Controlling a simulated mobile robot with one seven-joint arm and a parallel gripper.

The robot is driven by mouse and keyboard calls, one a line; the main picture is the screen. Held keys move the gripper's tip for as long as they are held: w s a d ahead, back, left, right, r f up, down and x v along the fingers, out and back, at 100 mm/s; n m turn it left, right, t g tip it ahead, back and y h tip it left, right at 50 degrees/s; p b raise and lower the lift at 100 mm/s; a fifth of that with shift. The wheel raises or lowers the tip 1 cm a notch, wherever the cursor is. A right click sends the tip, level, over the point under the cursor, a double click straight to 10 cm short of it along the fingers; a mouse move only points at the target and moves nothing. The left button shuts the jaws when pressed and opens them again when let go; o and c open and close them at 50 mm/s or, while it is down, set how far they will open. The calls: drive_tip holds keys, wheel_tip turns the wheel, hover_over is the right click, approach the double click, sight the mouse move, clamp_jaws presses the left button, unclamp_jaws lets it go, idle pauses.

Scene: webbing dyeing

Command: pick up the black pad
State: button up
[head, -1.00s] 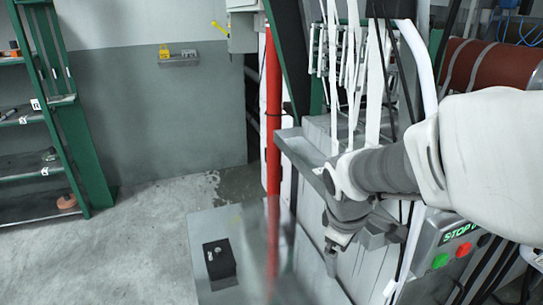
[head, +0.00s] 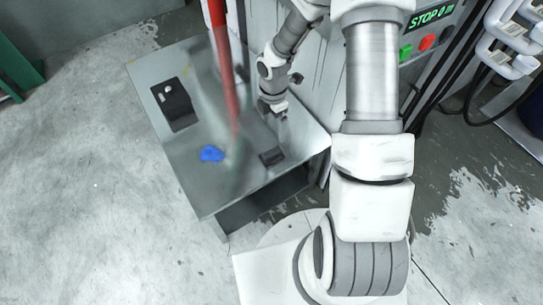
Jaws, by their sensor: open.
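Two dark things lie on the grey metal table (head: 215,185) in the head view. One is a flat black rectangle (head: 181,116) at the left, with small pale items on its upper left. The other is a small dark block (head: 271,157) near the table's right front edge. I cannot tell for sure which is the black pad. My gripper (head: 274,113) is open over the table's right part, above the small block in the picture and to the right of the flat rectangle. It appears empty and apart from both.
A blue crumpled piece (head: 211,154) lies on the table between the two dark things. A red vertical pole (head: 224,70) crosses in front of the table. The machine with its STOP display (head: 431,17) stands to the right. Bare concrete floor (head: 80,190) is free at left.

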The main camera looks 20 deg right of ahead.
drive_tip(key=b, duration=0.4)
approach(270, 153)
drive_tip(key=f, duration=0.3)
drive_tip(key=d+f, duration=0.1)
drive_tip(key=f, duration=0.1)
drive_tip(key=shift+f, duration=0.1)
drive_tip(key=shift+a+f+b, duration=0.25)
drive_tip(key=shift+f+b, duration=0.4)
drive_tip(key=shift+f, duration=0.7)
drive_tip(key=shift+a+f+b, duration=0.2)
drive_tip(key=shift+f+b, duration=0.4)
drive_tip(key=shift+f, duration=0.75)
drive_tip(key=shift+r, duration=0.1)
drive_tip(key=c, duration=1.3)
wheel_tip(270, 153, up, 10)
drive_tip(key=p, duration=0.4)
drive_tip(key=shift+c, duration=0.2)
